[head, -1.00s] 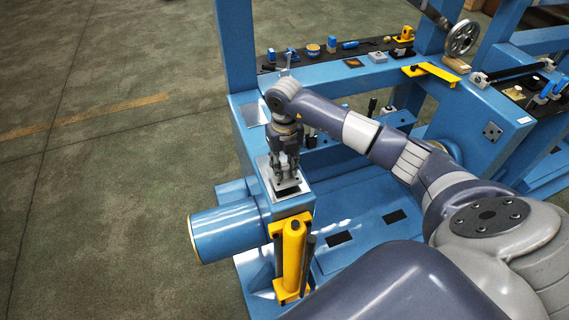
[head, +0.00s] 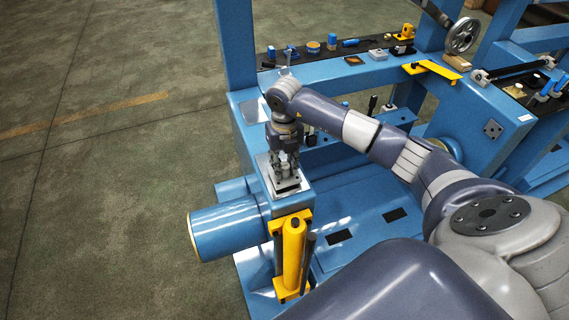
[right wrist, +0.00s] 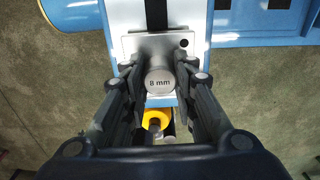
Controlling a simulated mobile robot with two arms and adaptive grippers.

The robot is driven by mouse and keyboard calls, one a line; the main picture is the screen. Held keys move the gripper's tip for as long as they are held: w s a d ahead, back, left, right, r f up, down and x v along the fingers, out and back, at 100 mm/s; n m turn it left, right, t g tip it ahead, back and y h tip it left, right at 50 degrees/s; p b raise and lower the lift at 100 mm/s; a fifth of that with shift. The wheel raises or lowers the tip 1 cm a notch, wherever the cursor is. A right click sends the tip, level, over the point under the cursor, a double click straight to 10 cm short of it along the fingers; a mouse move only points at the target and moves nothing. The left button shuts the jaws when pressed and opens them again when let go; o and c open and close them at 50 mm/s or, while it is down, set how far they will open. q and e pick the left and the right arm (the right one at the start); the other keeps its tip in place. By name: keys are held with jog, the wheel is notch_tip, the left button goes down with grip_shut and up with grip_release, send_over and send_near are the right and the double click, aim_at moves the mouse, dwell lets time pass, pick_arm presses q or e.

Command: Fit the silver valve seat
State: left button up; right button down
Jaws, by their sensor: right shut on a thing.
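My right gripper (head: 285,172) points down over the end of the blue frame beam. I take this piece to be the silver valve seat. Directly below it is a silver plate (right wrist: 131,46) on the blue beam; this plate also shows in the head view (head: 293,190). The fingers hide the held piece's underside, so I cannot tell whether it touches the plate. My left gripper is not in view.
A yellow cylinder post (head: 294,250) stands in front of the beam end. A blue drum (head: 225,230) projects to the left. A dark shelf (head: 330,52) with several small parts runs along the back. A yellow bar (head: 437,71) and a handwheel (head: 462,36) are further right.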

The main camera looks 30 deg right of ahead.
jog(key=shift+f+b, duration=0.4)
jog(key=shift+f, duration=0.15)
dwell(0.4)
jog(key=c, duration=1.2)
grip_release()
jog(key=shift+r+p, duration=1.8)
jog(key=shift+r, duration=0.75)
notch_tip(320, 180, up, 12)
jog(key=shift+f, duration=0.1)
